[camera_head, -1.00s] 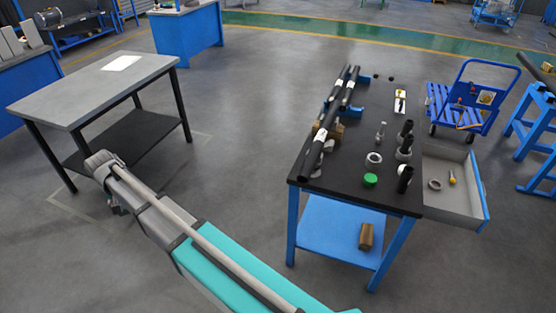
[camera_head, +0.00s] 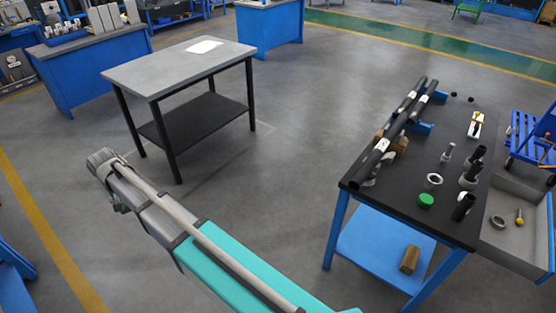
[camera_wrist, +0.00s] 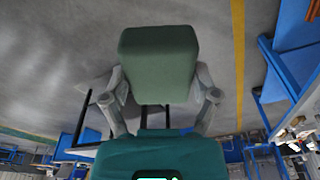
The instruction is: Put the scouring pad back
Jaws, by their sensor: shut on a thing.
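The scouring pad (camera_wrist: 158,62) is a dark green block in the wrist view. My gripper (camera_wrist: 160,85) is shut on it, with one finger against each side. In the head view, my gripper (camera_head: 108,172) is at the far end of my outstretched arm, above the floor and left of the dark workbench. The pad cannot be made out there.
A grey-topped table (camera_head: 180,66) with a white sheet (camera_head: 202,47) stands beyond my gripper. The dark workbench (camera_head: 410,200) at right carries pipes (camera_head: 392,135), a green cap (camera_head: 426,200) and dark cylinders. Its drawer (camera_head: 512,250) is open. Open floor lies between the two.

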